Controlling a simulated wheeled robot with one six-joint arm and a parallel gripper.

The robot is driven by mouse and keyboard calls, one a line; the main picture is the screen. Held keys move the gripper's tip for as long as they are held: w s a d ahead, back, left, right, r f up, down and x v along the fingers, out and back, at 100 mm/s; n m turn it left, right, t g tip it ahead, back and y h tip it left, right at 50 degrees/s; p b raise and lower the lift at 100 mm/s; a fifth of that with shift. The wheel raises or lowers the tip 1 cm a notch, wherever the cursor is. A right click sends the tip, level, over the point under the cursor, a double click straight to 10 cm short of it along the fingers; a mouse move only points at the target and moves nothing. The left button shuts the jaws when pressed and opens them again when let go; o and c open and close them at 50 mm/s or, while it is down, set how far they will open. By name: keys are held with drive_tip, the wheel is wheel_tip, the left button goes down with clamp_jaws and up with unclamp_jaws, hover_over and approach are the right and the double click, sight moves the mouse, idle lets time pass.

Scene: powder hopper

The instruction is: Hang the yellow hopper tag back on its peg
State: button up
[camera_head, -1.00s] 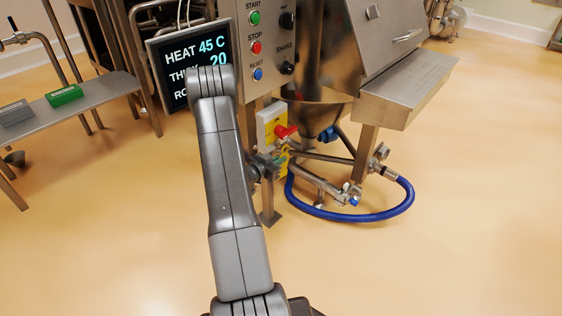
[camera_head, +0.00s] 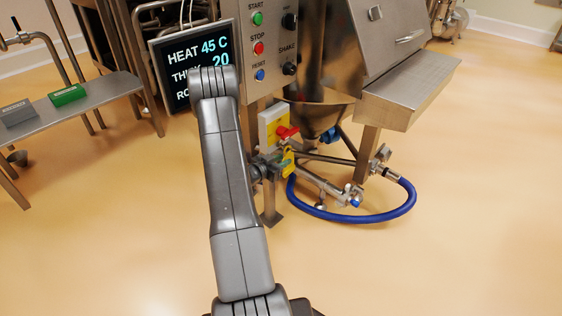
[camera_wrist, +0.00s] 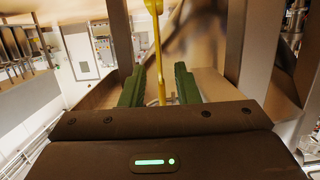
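The yellow hopper tag (camera_head: 288,160) shows in the head view just below the red-handled switch, at the right of my gripper (camera_head: 271,165). In the wrist view a narrow yellow strip, which looks like the tag seen edge-on (camera_wrist: 158,60), runs down between my gripper's two green finger pads (camera_wrist: 159,84). The pads stand apart, with a visible gap on each side of the strip, so my gripper looks open around it. I cannot make out the peg or whether the tag rests on it.
The red switch (camera_head: 287,133) sits on a white and yellow box close above my gripper. The hopper cone (camera_head: 318,110), metal pipes and a blue hose (camera_head: 350,217) are to the right. A display (camera_head: 190,62) and control panel (camera_head: 268,45) stand behind my arm.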

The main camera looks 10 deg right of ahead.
drive_tip(key=p+v, duration=0.3)
drive_tip(key=v, duration=1)
drive_tip(key=shift+s+a, duration=0.2)
drive_tip(key=shift+a, duration=0.1)
drive_tip(key=b+x, duration=0.2)
drive_tip(key=x, duration=1.1)
drive_tip(key=shift+d+r+b, duration=0.25)
drive_tip(key=shift+d+b, duration=0.05)
drive_tip(key=shift+d, duration=0.25)
drive_tip(key=shift+s, duration=0.15)
